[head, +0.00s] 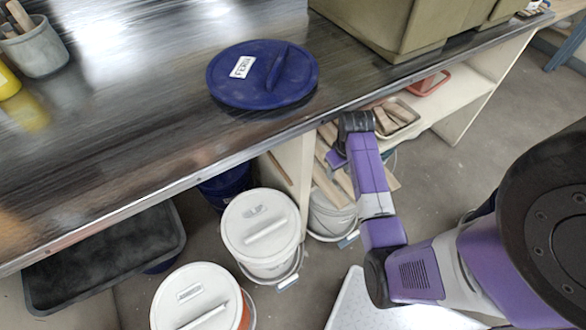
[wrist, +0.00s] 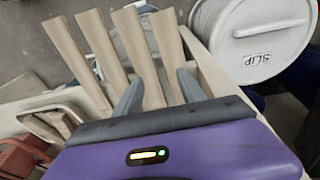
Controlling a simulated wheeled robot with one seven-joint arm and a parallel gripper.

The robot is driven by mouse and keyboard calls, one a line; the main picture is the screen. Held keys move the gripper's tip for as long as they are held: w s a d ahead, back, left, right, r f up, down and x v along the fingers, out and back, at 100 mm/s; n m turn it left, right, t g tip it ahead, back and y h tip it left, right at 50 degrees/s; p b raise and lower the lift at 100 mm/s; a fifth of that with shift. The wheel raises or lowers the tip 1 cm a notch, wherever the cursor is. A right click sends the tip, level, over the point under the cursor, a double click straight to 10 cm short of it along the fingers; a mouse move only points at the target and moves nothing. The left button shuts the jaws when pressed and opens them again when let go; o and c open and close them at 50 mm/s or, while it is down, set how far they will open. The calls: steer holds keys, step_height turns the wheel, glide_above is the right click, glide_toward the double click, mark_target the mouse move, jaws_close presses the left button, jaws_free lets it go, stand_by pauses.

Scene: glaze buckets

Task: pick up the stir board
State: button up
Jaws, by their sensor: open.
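Several pale wooden boards fan out side by side in the wrist view; any of them could be the stir board. The two nearest my gripper are a middle board (wrist: 137,48) and the rightmost board (wrist: 164,45). My gripper (wrist: 158,88) is open, with its two dark fingers pointing at the boards and nothing visibly gripped. The near ends of these boards lie between or behind the fingers; I cannot tell whether they touch. In the head view, boards (head: 328,184) show below the table edge, partly hidden by my arm, and my fingertips are hidden.
A white SLIP bucket (wrist: 262,35) stands right of the boards; it also shows in the head view (head: 262,262). A tray of wooden pieces (head: 418,124) and a red tray (head: 428,84) sit on the low shelf. The table (head: 130,130) overhangs, bearing a blue lid (head: 240,90).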

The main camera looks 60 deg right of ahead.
mark_target(335, 195)
steer(key=shift+n+g+y, duration=0.4)
steer(key=shift+g+y, duration=0.1)
steer(key=shift+y, duration=0.3)
steer(key=a, duration=0.1)
steer(key=s+a, duration=0.1)
steer(key=a+f, duration=0.1)
steer(key=shift+s+a, duration=0.25)
steer(key=shift+s, duration=0.1)
step_height(335, 195, down, 8)
steer(key=shift+d+r+b, duration=0.1)
steer(key=shift+r+b, duration=0.1)
steer(key=shift+b, duration=0.45)
jaws_close()
